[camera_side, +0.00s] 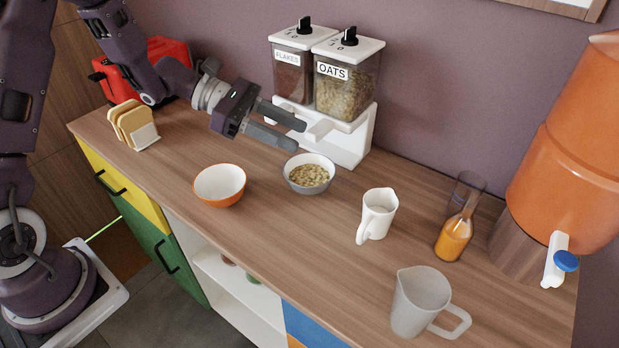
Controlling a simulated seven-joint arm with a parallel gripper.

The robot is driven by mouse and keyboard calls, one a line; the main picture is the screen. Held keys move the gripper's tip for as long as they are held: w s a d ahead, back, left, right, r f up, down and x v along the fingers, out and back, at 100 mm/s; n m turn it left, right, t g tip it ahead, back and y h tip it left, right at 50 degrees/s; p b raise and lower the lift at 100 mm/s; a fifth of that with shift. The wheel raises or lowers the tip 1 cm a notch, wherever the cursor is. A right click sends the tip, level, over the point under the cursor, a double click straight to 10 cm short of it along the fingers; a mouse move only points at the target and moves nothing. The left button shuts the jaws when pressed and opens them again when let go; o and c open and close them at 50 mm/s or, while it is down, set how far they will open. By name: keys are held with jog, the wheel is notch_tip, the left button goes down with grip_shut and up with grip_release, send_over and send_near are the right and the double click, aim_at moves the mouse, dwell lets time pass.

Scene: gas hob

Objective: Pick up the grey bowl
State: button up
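The grey bowl (309,186) stands upright on the wooden counter and holds oats. It sits in front of the white stand of the dispensers. My gripper (301,135) is above the counter, up and slightly left of the bowl, and apart from it. Its two dark fingers point right and are spread with a gap between them. Nothing shows between the fingers.
An orange bowl (219,198) is left of the grey bowl. A flakes and oats dispenser (346,90) stands behind. A white jug (377,215), a juice carafe (455,238), a translucent jug (418,305) and an orange drink dispenser (568,160) are to the right. Toast slices (130,120) stand left.

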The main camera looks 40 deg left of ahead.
aim_at(310, 158)
jog(key=w+a+f+n+t, duration=0.1)
jog(key=a+f+n, duration=0.2)
jog(key=f, duration=0.1)
jog(key=w+a+f+n+t+y, duration=0.1)
jog(key=w+a+f+n+t, duration=0.1)
jog(key=f+n, duration=0.1)
jog(key=w+a+f+n+t+y, duration=0.1)
jog(key=w+a+f+n, duration=0.1)
jog(key=f, duration=0.3)
jog(key=shift+w+a+f+n, duration=0.1)
jog(key=shift+a+f+n, duration=0.15)
jog(key=shift+a+n, duration=0.4)
jog(key=shift+y, duration=0.4)
jog(key=x, duration=0.6)
jog(key=shift+w+r, duration=0.15)
jog(key=shift+w, duration=0.2)
jog(key=shift+w+d, duration=0.15)
jog(key=shift+w, duration=0.05)
grip_shut()
